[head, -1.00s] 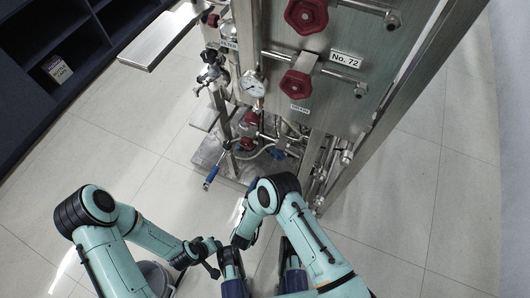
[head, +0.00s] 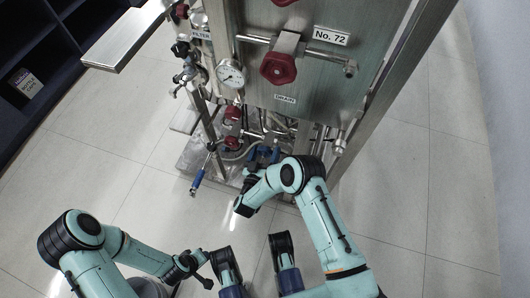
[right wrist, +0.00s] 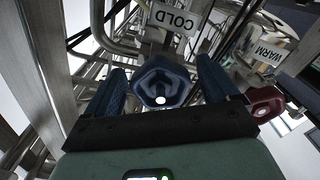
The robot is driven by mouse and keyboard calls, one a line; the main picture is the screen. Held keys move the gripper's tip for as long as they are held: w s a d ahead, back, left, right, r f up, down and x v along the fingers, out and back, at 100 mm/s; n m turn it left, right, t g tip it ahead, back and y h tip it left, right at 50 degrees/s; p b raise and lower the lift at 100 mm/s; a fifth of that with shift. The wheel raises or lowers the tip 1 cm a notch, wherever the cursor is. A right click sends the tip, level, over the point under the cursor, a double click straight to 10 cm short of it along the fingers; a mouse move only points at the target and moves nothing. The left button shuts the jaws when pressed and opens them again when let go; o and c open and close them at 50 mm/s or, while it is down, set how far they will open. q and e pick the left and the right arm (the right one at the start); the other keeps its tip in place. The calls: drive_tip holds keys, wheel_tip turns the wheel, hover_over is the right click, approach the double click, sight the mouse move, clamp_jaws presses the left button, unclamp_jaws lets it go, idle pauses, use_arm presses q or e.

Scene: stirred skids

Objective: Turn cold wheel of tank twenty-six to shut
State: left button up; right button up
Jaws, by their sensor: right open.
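In the right wrist view a dark blue wheel (right wrist: 163,84) sits beside a white COLD label (right wrist: 174,18), which reads upside down. My right gripper (right wrist: 162,90) is open, with one blue finger on each side of this wheel; I cannot tell whether they touch it. In the head view my right gripper (head: 262,154) reaches the lower pipework of the skid, and the wheel cannot be made out there. The plate on this skid reads No. 72 (head: 331,36), not twenty-six. My left gripper (head: 204,270) is low at the left, away from the skid; its jaws are unclear.
A red wheel (right wrist: 263,104) is close to the right finger, near a WARM label (right wrist: 270,52). A larger red wheel (head: 278,68) is on the tank front, with a gauge (head: 230,73) to its left. A blue-handled lever (head: 197,180) sticks out low. Floor at left is clear.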

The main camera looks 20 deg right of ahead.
drive_tip(key=shift+w, duration=0.15)
drive_tip(key=c, duration=1.1)
drive_tip(key=shift+o, duration=0.2)
